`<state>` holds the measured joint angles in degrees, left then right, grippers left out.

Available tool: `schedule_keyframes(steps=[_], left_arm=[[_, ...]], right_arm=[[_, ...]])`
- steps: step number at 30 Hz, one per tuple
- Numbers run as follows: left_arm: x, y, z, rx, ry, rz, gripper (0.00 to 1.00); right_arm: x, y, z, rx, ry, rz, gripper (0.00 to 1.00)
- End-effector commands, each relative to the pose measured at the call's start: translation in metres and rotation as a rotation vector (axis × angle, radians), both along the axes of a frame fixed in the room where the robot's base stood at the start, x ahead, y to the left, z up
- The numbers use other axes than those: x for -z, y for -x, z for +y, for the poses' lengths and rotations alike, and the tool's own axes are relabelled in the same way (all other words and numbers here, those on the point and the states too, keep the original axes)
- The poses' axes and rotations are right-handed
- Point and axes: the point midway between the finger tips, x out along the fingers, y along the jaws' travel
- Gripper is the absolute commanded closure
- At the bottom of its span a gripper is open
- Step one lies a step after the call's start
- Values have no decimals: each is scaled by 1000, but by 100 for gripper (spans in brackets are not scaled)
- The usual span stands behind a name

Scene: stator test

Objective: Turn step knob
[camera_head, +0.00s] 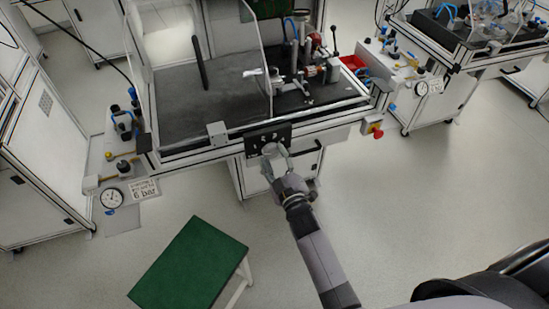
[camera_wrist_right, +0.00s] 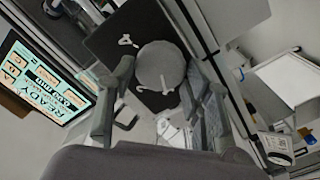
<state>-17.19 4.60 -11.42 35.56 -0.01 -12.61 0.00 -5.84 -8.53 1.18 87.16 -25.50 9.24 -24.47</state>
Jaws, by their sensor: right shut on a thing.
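The step knob (camera_wrist_right: 160,62) is a round grey disc on a black panel, with white marks around it in the right wrist view. The black panel (camera_head: 283,132) is on the front of the test station in the head view. My right gripper (camera_head: 273,160) is at this panel, and its fingers largely cover the knob there. In the right wrist view, the two fingers of my right gripper (camera_wrist_right: 160,80) are on either side of the knob, shut on it. My left gripper is not in view.
A lit screen (camera_wrist_right: 45,85) with text is at the left of the right wrist view. A green-topped stool (camera_head: 190,265) stands on the floor at the lower left.

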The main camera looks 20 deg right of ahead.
Motion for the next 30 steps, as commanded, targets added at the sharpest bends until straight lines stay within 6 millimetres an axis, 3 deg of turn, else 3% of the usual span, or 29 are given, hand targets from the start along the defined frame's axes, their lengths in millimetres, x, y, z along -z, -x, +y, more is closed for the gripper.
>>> schedule_keyframes(steps=[6,7,15,25,30], left_arm=[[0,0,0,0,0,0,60],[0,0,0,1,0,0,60],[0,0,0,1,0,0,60],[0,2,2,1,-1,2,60],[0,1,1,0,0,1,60]], right_arm=[[0,0,0,-1,5,0,82],[0,0,0,-1,5,0,52],[0,0,0,-1,3,1,34],[0,2,0,-1,2,1,34],[1,22,-1,-1,2,2,34]])
